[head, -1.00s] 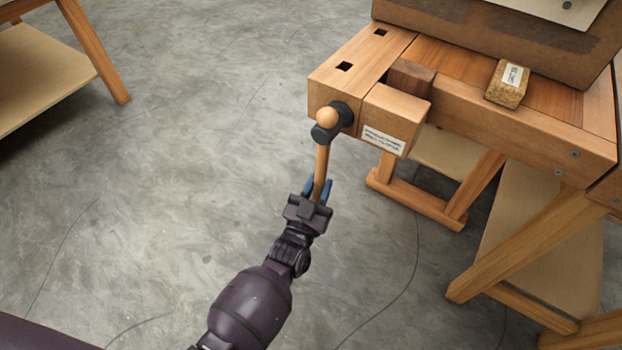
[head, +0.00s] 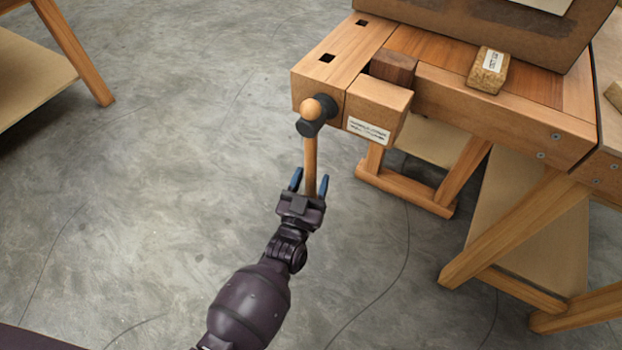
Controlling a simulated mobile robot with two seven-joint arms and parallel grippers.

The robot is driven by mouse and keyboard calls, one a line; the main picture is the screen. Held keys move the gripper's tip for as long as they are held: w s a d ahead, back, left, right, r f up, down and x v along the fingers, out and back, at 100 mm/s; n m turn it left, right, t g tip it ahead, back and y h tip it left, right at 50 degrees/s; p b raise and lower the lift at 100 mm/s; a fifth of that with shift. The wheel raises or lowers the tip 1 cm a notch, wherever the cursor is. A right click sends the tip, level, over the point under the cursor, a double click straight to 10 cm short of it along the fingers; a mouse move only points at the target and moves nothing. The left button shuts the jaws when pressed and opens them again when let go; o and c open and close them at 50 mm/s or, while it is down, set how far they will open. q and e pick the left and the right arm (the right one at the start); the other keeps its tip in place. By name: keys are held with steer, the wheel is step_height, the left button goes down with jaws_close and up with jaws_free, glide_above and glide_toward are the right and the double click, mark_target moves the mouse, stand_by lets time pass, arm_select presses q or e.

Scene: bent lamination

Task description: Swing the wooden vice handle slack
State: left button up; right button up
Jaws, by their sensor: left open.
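The wooden vice handle (head: 310,158) hangs almost straight down from a dark round hub (head: 318,118) at the left end of the workbench. A wooden ball (head: 311,108) caps its top end. The vice jaw (head: 377,108) is a light wooden block with a white label, and a dark wooden block (head: 393,67) sits behind it. My left gripper (head: 309,183) is open, with its blue-tipped fingers on either side of the handle's lower part. The handle's lower end is hidden at the gripper. My right gripper is not in view.
The workbench (head: 500,110) fills the upper right, with a cork-like labelled block (head: 488,70) on its top and a large brown box (head: 480,28) behind. Another wooden table (head: 35,70) stands at the upper left. The floor around my left arm is clear.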

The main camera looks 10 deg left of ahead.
mark_target(307, 124)
arm_select(q)
steer(key=shift+r, duration=0.25)
step_height(307, 124, up, 11)
steer(key=p, duration=0.4)
step_height(307, 124, up, 7)
steer(key=shift+r+p, duration=0.1)
steer(key=shift+p, duration=1)
steer(key=shift+r, duration=0.65)
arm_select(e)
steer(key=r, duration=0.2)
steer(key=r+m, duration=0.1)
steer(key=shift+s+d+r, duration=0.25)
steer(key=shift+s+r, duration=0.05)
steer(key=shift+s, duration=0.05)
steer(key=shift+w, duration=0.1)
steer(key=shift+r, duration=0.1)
